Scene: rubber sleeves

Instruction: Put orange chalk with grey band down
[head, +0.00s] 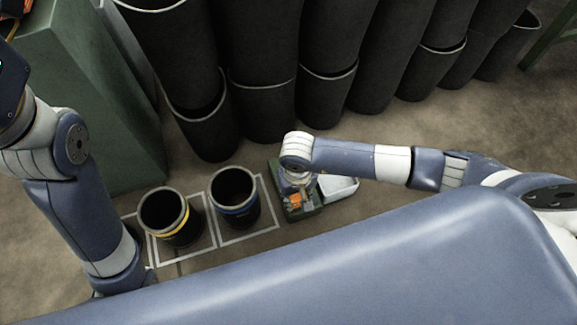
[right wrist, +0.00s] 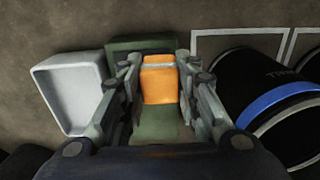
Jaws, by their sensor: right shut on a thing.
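The orange chalk (right wrist: 160,85) is between the fingers of my right gripper (right wrist: 160,90), which is shut on it. A greyish band crosses its far end in the right wrist view. In the head view the orange chalk (head: 295,200) shows small, partly covered by my right gripper (head: 300,190). Chalk and gripper are over a dark green block or tray (right wrist: 155,125), which also shows in the head view (head: 309,213). I cannot tell whether the chalk touches the green surface. My left arm comes in at the left, but its gripper is out of sight.
A white tray (head: 340,188) lies right of the green block. A blue-banded black sleeve (head: 233,190) and a yellow-banded one (head: 165,217) stand in white-outlined squares to its left. Tall black sleeves (head: 265,100) line the back. A green cabinet (head: 95,110) stands left.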

